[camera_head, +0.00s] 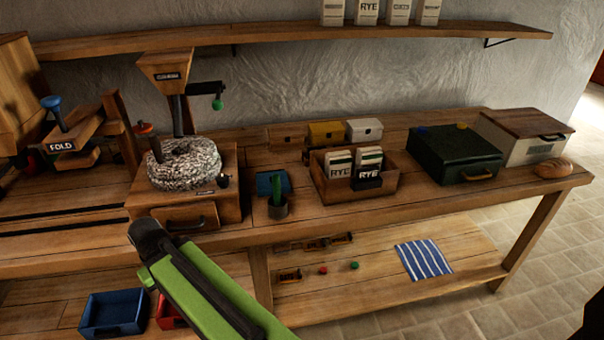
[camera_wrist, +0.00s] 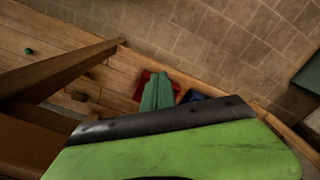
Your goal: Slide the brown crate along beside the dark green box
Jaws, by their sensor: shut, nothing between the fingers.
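The brown crate (camera_head: 337,190) is an open wooden box on the bench in the head view. It holds packets marked RYE and stands just left of the dark green box (camera_head: 470,165). The dark green box is lidded, with a brass handle in front. A narrow gap seems to separate the two. Neither clearly shows in the wrist view. My gripper (camera_wrist: 158,92) shows there as two green fingers side by side, shut and empty, over the lower shelf. In the head view my green arm hides it, well left of the crate and in front of the bench.
A white box with a wooden lid (camera_head: 530,148) and a bread loaf (camera_head: 553,169) are right of the green box. Small yellow (camera_head: 326,133) and white (camera_head: 364,130) boxes stand behind the crate. The bench in front is clear.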

